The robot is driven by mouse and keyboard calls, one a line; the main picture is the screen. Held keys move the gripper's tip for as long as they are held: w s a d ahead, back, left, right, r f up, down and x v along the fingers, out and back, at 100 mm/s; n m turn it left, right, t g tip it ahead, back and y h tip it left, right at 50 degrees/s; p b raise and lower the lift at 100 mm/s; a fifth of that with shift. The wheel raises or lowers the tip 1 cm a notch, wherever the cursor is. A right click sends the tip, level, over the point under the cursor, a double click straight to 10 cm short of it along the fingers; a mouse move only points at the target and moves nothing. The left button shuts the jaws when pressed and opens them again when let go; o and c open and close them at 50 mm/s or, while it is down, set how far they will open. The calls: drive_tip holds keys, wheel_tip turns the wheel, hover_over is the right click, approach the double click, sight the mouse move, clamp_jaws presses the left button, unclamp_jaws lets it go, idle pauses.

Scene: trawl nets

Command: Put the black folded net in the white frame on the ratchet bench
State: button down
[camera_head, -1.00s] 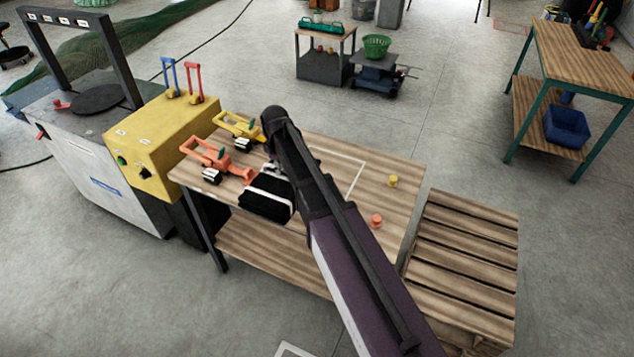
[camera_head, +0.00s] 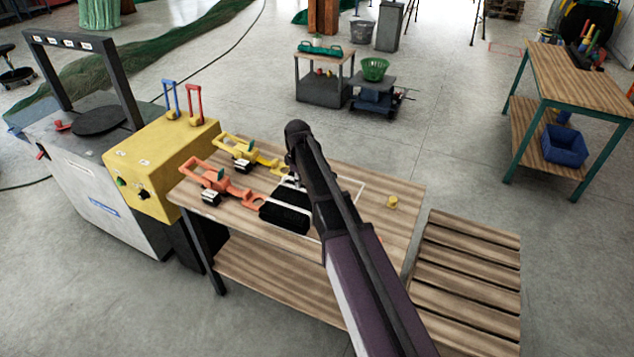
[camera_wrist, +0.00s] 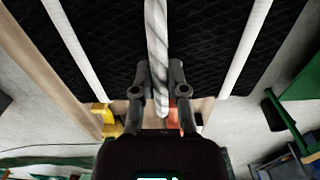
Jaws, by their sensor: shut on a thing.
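The black folded net (camera_head: 285,219) with white bands is over the middle of the ratchet bench (camera_head: 240,215), partly hidden by my arm. The white frame (camera_head: 360,190) is a thin outline on the bench top; its right part shows beside my arm. In the wrist view my gripper (camera_wrist: 161,95) is shut on a pale twisted strap of the net (camera_wrist: 205,45), whose black mesh fills the upper picture. In the head view my fingers are hidden behind the arm. I cannot tell whether the net touches the bench.
An orange ratchet (camera_head: 215,182) and a yellow ratchet (camera_head: 245,153) lie left of the net. A yellow box (camera_head: 160,165) stands left and a slatted wooden pallet (camera_head: 465,270) right of the bench.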

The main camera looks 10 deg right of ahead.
drive_tip(key=w+d, duration=0.1)
drive_tip(key=d, duration=0.1)
drive_tip(key=w+d, duration=0.1)
drive_tip(key=d, duration=0.1)
drive_tip(key=w+d, duration=0.1)
drive_tip(key=d, duration=0.1)
drive_tip(key=shift+w+f, duration=0.15)
drive_tip(key=shift+f, duration=0.15)
drive_tip(key=shift+w+d+b, duration=0.25)
drive_tip(key=shift+d+b, duration=0.05)
drive_tip(key=shift+w+d+f+b, duration=0.1)
drive_tip(key=shift+d+f+b, duration=0.2)
drive_tip(key=shift+f+b, duration=1.5)
drive_tip(key=shift+f, duration=0.05)
drive_tip(key=c, duration=0.7)
unclamp_jaws()
drive_tip(key=shift+o, duration=0.2)
drive_tip(key=shift+r, duration=0.15)
